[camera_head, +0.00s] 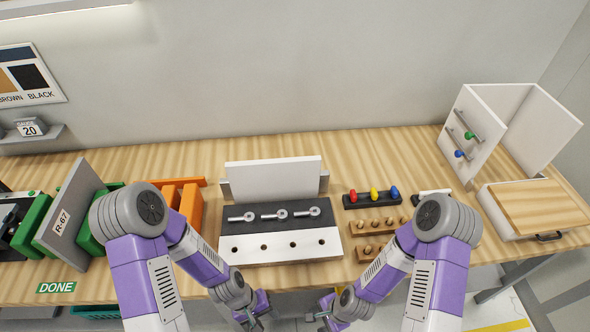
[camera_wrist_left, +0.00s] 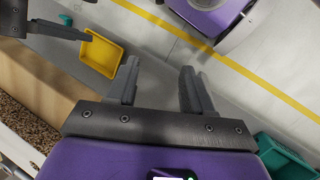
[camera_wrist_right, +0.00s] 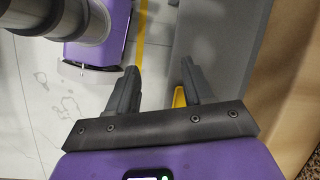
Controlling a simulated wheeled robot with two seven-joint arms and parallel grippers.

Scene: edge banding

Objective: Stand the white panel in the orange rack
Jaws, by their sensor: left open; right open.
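The white panel (camera_head: 273,180) stands upright near the back of the bench, behind a black-topped fixture, with grey supports at its two ends. The orange rack (camera_head: 191,204) is to its left, with upright slats; my left arm hides part of it. My left gripper (camera_head: 251,312) is low at the bench's front edge, open and empty; the left wrist view shows its spread fingers (camera_wrist_left: 157,78) over the floor. My right gripper (camera_head: 328,312) is beside it to the right, also open and empty, with its fingers (camera_wrist_right: 159,78) apart over the floor.
The fixture (camera_head: 285,245) holds several metal clamps or bolts. A grey panel labelled R-67 (camera_head: 70,215) stands in a green rack (camera_head: 32,228) at left. Coloured knobs (camera_head: 374,194) and wooden pegs lie right of centre. A white open cabinet (camera_head: 475,135) is at far right.

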